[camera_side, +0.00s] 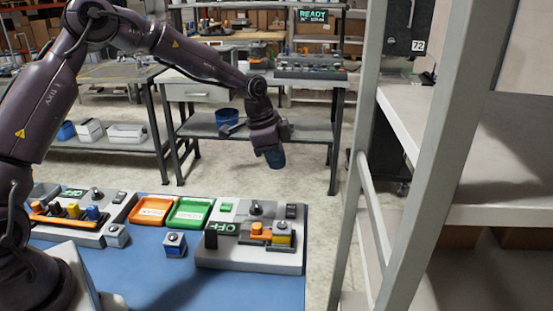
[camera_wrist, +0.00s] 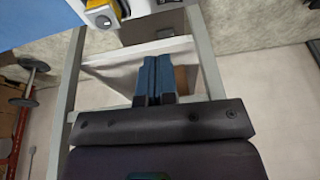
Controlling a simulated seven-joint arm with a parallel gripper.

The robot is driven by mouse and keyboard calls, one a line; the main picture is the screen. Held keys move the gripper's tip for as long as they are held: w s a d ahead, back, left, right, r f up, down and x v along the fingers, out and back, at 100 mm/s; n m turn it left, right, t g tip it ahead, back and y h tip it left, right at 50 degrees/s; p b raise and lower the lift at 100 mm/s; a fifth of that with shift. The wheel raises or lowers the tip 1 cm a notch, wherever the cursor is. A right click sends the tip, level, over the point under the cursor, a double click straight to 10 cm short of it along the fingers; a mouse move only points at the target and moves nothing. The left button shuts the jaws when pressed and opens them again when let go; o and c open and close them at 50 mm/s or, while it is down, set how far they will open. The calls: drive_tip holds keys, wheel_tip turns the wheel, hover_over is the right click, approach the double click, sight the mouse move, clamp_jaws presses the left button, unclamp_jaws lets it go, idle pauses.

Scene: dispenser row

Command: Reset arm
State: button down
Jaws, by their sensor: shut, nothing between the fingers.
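My gripper (camera_side: 275,159) hangs in the air in the side view, beyond the far right corner of the blue table (camera_side: 186,283) and above the open floor. In the wrist view its two blue fingers (camera_wrist: 155,80) are closed together with nothing between them. It touches nothing. My arm arches over from the left in the side view. Whether the arm is in its reset pose cannot be told.
On the blue table are two dispenser consoles (camera_side: 249,256) (camera_side: 75,226), an orange tray (camera_side: 153,210), a green tray (camera_side: 189,213) and a small blue-sided button box (camera_side: 175,244). A metal shelf rack (camera_side: 453,130) stands close on the right. Workbenches (camera_side: 253,78) stand behind.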

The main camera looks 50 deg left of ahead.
drive_tip(key=s+d+r+n+t, duration=0.1)
drive_tip(key=s+r+n, duration=0.2)
drive_tip(key=s, duration=0.7)
drive_tip(key=s+d+r+n+t+y, duration=0.1)
drive_tip(key=s+d+r+n, duration=0.1)
drive_tip(key=s+r, duration=0.6)
drive_tip(key=s+d+r+n+t+y, duration=0.1)
drive_tip(key=s+r+n, duration=0.3)
drive_tip(key=s, duration=0.8)
drive_tip(key=shift+s+d+r, duration=0.15)
drive_tip(key=shift+d+r, duration=0.15)
drive_tip(key=shift+r, duration=0.5)
